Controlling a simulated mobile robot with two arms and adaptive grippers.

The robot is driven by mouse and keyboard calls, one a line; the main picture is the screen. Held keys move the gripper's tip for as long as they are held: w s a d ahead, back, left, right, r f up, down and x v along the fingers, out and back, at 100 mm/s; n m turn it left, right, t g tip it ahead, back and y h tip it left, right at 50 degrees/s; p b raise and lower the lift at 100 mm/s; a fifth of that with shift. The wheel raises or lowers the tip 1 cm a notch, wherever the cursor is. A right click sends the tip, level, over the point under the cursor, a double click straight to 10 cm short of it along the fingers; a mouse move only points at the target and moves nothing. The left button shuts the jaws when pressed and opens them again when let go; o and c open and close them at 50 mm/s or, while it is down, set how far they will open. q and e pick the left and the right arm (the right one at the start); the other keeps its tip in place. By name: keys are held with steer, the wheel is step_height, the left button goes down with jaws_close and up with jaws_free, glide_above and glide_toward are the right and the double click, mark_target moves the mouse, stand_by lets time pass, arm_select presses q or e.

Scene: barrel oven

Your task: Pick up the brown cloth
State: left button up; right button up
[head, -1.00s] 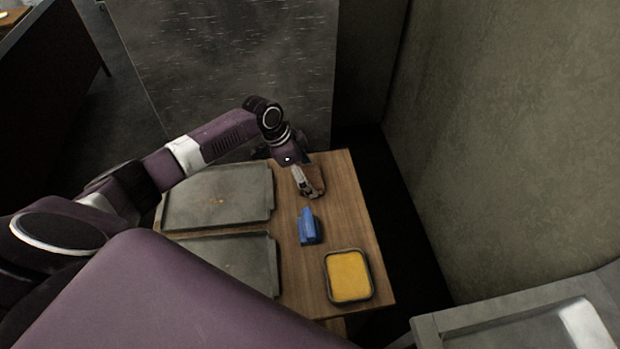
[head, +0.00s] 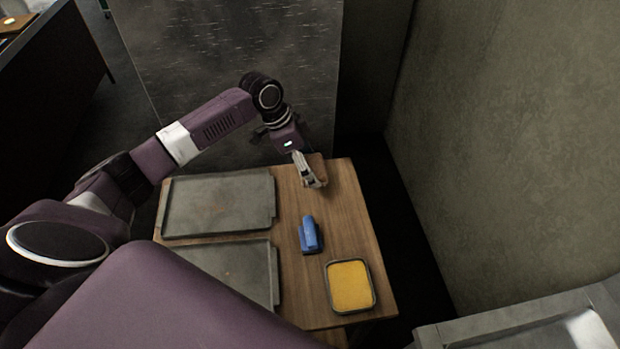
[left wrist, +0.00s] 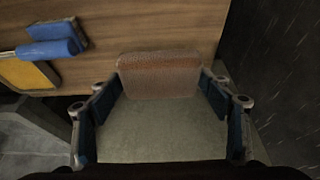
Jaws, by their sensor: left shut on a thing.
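The brown cloth (head: 317,164) shows at the far end of the wooden table, partly hidden behind my left gripper (head: 313,182). In the left wrist view the cloth (left wrist: 160,76) is a brown, rounded, folded-looking piece between the two fingertips. My left gripper (left wrist: 160,84) is shut on it. The cloth appears held above the tabletop, though the gap is hard to judge. My right gripper is not in view.
A blue object (head: 309,235) and a tray with yellow contents (head: 350,287) are on the wooden table (head: 347,215). Two grey trays (head: 219,205) (head: 235,268) lie at its left. A wall (head: 510,130) stands to the right.

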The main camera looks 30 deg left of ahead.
arm_select(q)
step_height(320, 180, up, 13)
steer(key=b, duration=0.1)
steer(key=shift+f, duration=0.1)
steer(key=o, duration=0.5)
steer(key=c, duration=0.4)
